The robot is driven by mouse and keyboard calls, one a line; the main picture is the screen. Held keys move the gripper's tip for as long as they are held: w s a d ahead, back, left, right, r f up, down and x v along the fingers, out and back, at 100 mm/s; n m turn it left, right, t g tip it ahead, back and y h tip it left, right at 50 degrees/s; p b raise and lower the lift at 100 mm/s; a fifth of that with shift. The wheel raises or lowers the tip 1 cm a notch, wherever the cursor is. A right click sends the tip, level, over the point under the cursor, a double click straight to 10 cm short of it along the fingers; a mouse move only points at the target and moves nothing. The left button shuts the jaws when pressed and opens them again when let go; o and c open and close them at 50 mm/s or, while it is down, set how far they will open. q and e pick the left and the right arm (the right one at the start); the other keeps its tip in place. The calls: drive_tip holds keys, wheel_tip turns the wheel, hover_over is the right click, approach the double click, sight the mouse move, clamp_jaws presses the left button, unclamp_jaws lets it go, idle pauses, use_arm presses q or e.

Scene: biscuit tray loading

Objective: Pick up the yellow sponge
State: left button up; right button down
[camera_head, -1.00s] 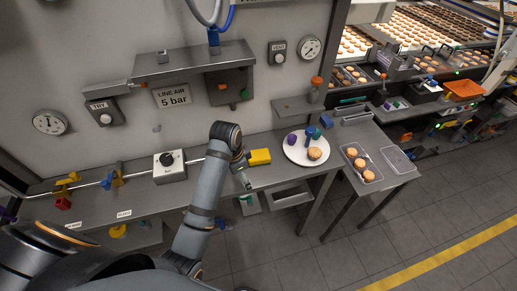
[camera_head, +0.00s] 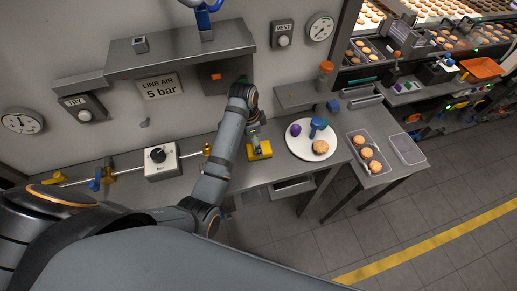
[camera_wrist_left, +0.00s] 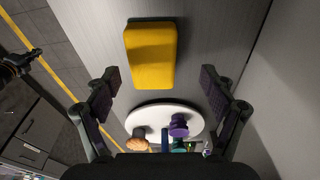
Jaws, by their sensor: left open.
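The yellow sponge (camera_head: 261,152) lies flat on the grey bench, left of the white plate. My left gripper (camera_head: 256,141) is over the sponge in the head view, pointing down and partly covering it. In the left wrist view the sponge (camera_wrist_left: 150,58) shows whole, ahead of the gap between the open fingers of my left gripper (camera_wrist_left: 160,82). It lies nearer the left finger in that picture, and nothing is held. My right gripper is not in view.
The white plate (camera_head: 297,150) beside the sponge holds a biscuit, a purple item and a blue item. A wall shelf (camera_head: 180,50) overhangs behind my arm. A tray of biscuits (camera_head: 375,176) is at right.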

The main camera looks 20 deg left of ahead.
use_arm(q)
drive_tip(key=shift+s+d+f+p, duration=0.15)
drive_tip(key=shift+d+f+p, duration=0.15)
drive_tip(key=shift+f+p, duration=0.25)
drive_tip(key=shift+s+d+f+p, duration=0.1)
drive_tip(key=shift+d+f+p, duration=0.2)
drive_tip(key=shift+f, duration=0.3)
wheel_tip(320, 180, down, 2)
drive_tip(key=shift+f, duration=0.2)
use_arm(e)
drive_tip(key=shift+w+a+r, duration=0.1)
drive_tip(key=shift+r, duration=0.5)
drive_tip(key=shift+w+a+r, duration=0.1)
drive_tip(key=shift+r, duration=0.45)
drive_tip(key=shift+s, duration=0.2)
use_arm(q)
drive_tip(key=c, duration=0.9)
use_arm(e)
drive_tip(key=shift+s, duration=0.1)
